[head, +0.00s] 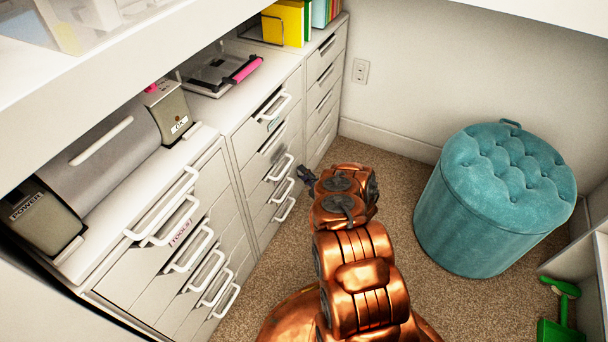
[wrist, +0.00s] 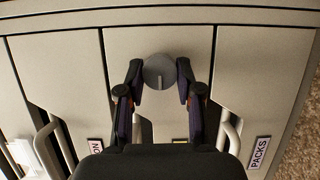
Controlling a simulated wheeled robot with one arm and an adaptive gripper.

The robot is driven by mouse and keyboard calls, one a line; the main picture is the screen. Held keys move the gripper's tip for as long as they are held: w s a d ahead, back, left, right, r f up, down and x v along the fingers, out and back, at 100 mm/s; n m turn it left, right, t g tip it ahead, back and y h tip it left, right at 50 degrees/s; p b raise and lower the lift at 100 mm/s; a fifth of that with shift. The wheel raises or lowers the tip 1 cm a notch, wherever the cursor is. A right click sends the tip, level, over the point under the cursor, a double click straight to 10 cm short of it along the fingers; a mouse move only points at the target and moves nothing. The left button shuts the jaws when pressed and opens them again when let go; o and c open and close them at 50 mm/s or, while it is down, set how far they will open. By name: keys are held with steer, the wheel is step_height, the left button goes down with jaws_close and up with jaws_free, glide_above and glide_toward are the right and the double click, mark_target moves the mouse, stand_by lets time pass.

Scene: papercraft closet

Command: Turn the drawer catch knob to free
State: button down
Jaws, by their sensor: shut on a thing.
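The drawer catch knob (wrist: 158,66) is a round grey dial on a pale drawer front in the wrist view. A short light mark on it points toward the bottom of the picture, close to straight. My gripper (wrist: 159,76) is shut on the knob, with one dark finger on each side. In the head view my gripper (head: 307,176) reaches the drawer unit (head: 233,142) near its front. The knob is not distinguishable there.
White drawer handles (wrist: 232,136) and a drawer labelled PACKS (wrist: 260,152) lie close to my fingers. A teal tufted stool (head: 492,205) stands on the carpet at the right. A laminator (head: 110,150) sits on the left cabinet. Carpet between is clear.

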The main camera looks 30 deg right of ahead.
steer(key=shift+a, duration=0.1)
steer(key=c, duration=0.8)
jaws_free()
steer(key=shift+o, duration=0.2)
steer(key=s+d, duration=0.2)
steer(key=s, duration=0.9)
steer(key=shift+s, duration=0.4)
